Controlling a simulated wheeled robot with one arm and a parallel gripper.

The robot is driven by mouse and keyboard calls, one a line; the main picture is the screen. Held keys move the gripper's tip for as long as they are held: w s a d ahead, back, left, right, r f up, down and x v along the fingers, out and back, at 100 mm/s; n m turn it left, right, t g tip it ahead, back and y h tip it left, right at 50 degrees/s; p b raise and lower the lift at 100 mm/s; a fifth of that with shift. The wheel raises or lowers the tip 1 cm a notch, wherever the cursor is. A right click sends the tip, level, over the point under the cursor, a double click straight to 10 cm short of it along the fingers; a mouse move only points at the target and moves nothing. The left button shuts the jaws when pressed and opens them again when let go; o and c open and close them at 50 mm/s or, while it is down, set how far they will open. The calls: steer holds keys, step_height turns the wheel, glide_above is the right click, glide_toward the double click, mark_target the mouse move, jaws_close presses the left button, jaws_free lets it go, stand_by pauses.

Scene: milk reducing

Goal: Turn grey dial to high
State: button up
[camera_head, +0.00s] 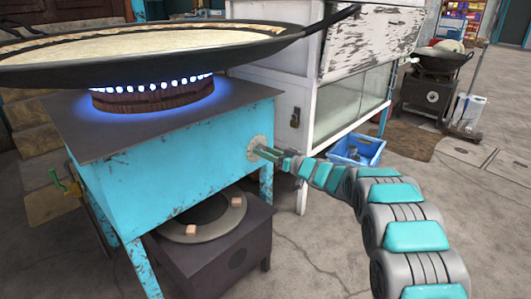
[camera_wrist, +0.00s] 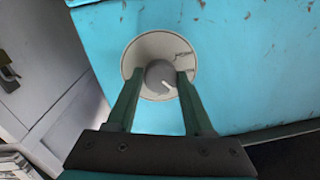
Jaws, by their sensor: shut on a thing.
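The grey dial (camera_wrist: 160,79) is a round knob with a white pointer mark, on a pale round plate (camera_wrist: 150,47) on the blue stove's side. In the wrist view the white mark points to the lower right. My gripper (camera_wrist: 158,78) is shut on the dial, with one dark green finger on each side of it. In the head view my gripper (camera_head: 262,151) reaches the plate (camera_head: 254,143) from the right, and the dial itself is hidden there. The blue stove (camera_head: 190,150) has a burner with blue flames (camera_head: 153,88) lit under a wide black pan (camera_head: 150,62).
A white cabinet (camera_head: 340,105) stands behind the stove, with a blue crate (camera_head: 356,149) on the floor beside it. A dark low stove (camera_head: 216,245) sits under the blue stove. The concrete floor at the front right is clear around my arm.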

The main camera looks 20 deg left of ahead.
jaws_close()
steer(key=shift+n, duration=0.3)
steer(key=shift+s+n+t+h+b, duration=0.1)
steer(key=shift+n+t+h+b, duration=0.15)
steer(key=shift+n+b, duration=2.45)
steer(key=shift+s+n+t+h+b, duration=0.15)
steer(key=shift+n+h+b, duration=0.4)
steer(key=shift+n, duration=4.15)
steer(key=shift+w, duration=0.1)
